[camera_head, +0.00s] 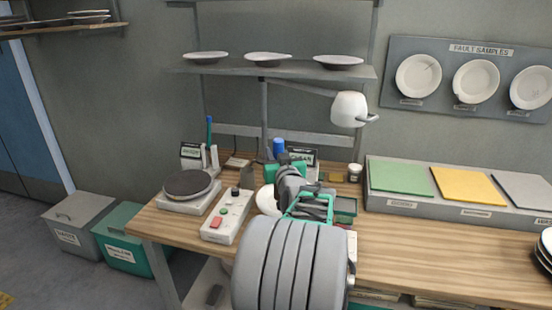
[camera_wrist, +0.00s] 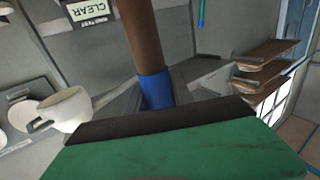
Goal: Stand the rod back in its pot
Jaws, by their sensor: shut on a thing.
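My gripper (camera_head: 285,169) is above the middle of the bench in the head view, seen from behind past my arm. In the wrist view its green finger with a dark pad fills the bottom. It is shut on the rod (camera_wrist: 143,40), which is brown with a blue end band. In the head view only the blue end of the rod (camera_head: 279,147) shows, pointing up above the gripper. The pot is not clearly identifiable. A small white jar with a dark top (camera_head: 355,172) stands to the right of the gripper.
A thin teal stick (camera_head: 209,132) stands by white uprights at the back left.

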